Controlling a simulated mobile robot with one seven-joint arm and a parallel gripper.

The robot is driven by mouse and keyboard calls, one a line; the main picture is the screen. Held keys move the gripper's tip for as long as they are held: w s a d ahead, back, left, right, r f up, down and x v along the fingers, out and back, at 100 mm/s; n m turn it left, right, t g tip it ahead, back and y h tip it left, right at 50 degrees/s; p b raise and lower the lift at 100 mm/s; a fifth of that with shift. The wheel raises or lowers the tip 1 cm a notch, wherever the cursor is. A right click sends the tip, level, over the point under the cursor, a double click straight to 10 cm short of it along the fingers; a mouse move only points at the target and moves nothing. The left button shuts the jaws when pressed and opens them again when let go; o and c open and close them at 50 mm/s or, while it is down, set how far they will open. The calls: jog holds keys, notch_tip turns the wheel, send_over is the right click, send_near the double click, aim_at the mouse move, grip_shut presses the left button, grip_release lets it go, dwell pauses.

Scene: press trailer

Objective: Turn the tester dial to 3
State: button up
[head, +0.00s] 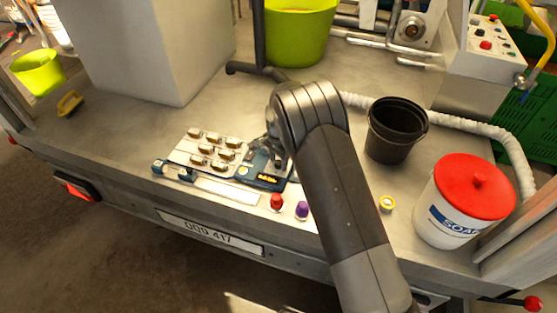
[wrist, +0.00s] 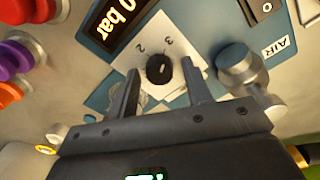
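The tester dial (wrist: 158,70) is a small round black knob on a white scale plate (wrist: 182,45) in the wrist view. The figures 2 and 3 show on the plate above it. The dial has a short pale mark; I cannot tell surely which figure it points to. My gripper (wrist: 161,64) is open, its two fingers pointing at the panel on the left and right of the dial, with visible gaps to the knob. In the head view the blue tester panel (head: 268,181) lies on the trailer bed, and my arm hides the dial.
A display (wrist: 122,20) reading 0 bar is upper left of the dial. A metal knob (wrist: 240,68) stands close beside the right finger. Red (head: 277,201) and purple (head: 302,209) buttons sit near the bed's front edge. A black bucket (head: 392,135) and soap tub (head: 455,220) stand right.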

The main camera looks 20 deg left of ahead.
aim_at(279, 162)
jog(key=shift+o, duration=0.3)
notch_tip(279, 162, up, 11)
dwell(0.5)
jog(key=shift+f, duration=0.15)
jog(key=s+d+r+n+t+y, duration=0.1)
jog(key=s+d+r, duration=0.3)
jog(key=d+r, duration=0.7)
jog(key=s+d+r+n+t+y, duration=0.1)
jog(key=s+d+r, duration=0.2)
jog(key=d+r, duration=0.75)
jog(key=s+d+r+n+t+h, duration=0.1)
jog(key=s+d+n, duration=0.1)
jog(key=s+d, duration=0.6)
jog(key=s+d+r+n+t+h, duration=0.1)
jog(key=s+d+r+t, duration=0.1)
jog(key=s+d, duration=0.6)
jog(key=s, duration=0.7)
jog(key=shift+s+d+r+n+t, duration=0.15)
jog(key=shift+s+d+n+t, duration=0.15)
jog(key=shift+s+d+n, duration=0.1)
